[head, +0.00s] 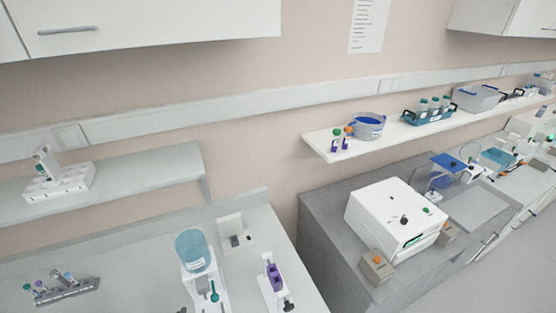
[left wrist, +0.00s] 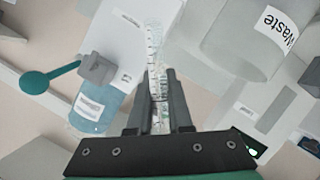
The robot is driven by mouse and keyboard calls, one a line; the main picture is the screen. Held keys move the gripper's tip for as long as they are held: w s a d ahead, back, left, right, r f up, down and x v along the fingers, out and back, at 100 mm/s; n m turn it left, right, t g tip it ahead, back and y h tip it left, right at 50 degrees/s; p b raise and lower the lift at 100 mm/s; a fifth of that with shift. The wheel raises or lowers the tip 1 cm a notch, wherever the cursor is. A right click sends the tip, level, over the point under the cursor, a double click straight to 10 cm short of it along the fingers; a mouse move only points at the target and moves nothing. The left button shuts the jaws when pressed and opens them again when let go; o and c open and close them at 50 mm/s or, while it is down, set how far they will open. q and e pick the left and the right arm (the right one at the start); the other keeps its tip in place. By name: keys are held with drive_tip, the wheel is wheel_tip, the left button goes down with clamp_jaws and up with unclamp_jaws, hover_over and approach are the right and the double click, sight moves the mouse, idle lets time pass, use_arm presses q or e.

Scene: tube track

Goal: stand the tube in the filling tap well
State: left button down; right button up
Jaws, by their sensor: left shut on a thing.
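In the left wrist view my left gripper (left wrist: 157,92) is shut on a clear tube (left wrist: 154,45) with graduation marks. The tube extends beyond the dark fingertips, and part of it is hidden between the fingers. The filling tap (left wrist: 96,69) is left of the fingers, a grey block with a teal lever and a blue tank (left wrist: 92,108). Its white stand (left wrist: 122,42) lies behind the tube. In the head view the filling tap's blue tank (head: 195,251) and teal lever (head: 214,291) are at the bottom centre. I cannot make out the well. No gripper shows in the head view.
A container marked Waste (left wrist: 238,40) is at the upper right of the wrist view, near the tube. In the head view, a rack with several tubes (head: 62,291) lies left of the tap, and a white device with a purple part (head: 272,285) stands right of it.

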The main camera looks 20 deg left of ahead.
use_arm(q)
drive_tip(key=s+d+r+m+t+h+p, duration=0.1)
drive_tip(key=s+d+r+m+h+p, duration=0.1)
drive_tip(key=d+r, duration=0.6)
drive_tip(key=s+d+r+m+t+h+p, duration=0.1)
drive_tip(key=s+d+r+m+h+p, duration=0.1)
drive_tip(key=d+r+h, duration=0.3)
drive_tip(key=s+d+r+m, duration=0.1)
drive_tip(key=d+r, duration=0.3)
drive_tip(key=d, duration=0.3)
drive_tip(key=shift+s+d+r+m+h+p, duration=0.25)
drive_tip(key=shift+s+d+m+h+p, duration=0.05)
drive_tip(key=shift+d+p, duration=0.1)
use_arm(e)
wheel_tip(320, 180, up, 4)
